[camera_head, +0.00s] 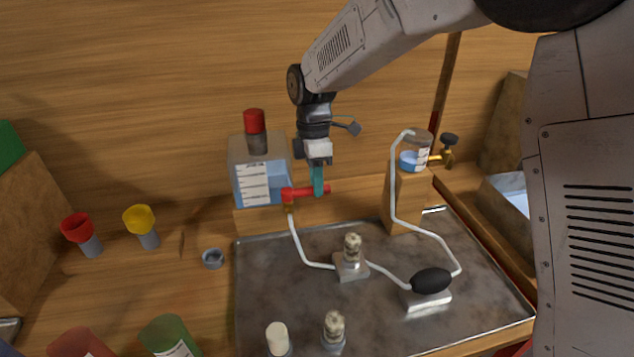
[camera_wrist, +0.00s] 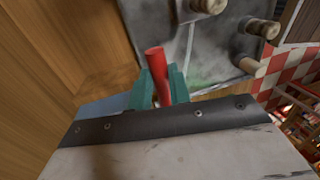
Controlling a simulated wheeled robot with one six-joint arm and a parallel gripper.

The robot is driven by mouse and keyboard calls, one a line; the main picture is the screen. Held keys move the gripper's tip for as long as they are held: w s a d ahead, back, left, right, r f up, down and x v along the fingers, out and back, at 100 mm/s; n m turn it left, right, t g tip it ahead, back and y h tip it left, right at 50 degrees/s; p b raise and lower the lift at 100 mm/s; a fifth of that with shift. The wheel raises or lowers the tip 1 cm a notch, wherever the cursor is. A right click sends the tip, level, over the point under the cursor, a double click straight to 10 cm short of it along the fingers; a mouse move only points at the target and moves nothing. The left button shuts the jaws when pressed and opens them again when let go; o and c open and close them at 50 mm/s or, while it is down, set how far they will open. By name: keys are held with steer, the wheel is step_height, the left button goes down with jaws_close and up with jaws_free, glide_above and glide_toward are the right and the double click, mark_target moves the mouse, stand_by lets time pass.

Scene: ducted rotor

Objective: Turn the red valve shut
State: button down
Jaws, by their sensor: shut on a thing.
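The red valve (camera_head: 300,193) is a lever on a brass fitting at the lower right front of a clear tank (camera_head: 262,180) with blue liquid and a red cap. Its lever points to the right, roughly level, in the head view. My gripper (camera_head: 318,182) reaches down from above, with its teal fingers shut on the lever. In the wrist view the red lever (camera_wrist: 157,62) stands between the teal fingers (camera_wrist: 160,88), its end sticking out past them. The brass fitting is hidden in the wrist view.
A white tube (camera_head: 300,246) runs from the valve over a metal tray (camera_head: 270,310) to a black bulb (camera_head: 432,281). A small jar (camera_head: 415,155) with a brass tap (camera_head: 442,157) stands on a wooden block at right. Red (camera_head: 77,228) and yellow (camera_head: 140,220) funnels stand left.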

steer(key=shift+w, duration=0.1)
stand_by(0.3)
steer(key=c, duration=1.3)
jaws_free()
step_height(320, 180, up, 8)
steer(key=w, duration=0.1)
steer(key=shift+w+a+f, duration=0.15)
steer(key=shift+w+a, duration=0.05)
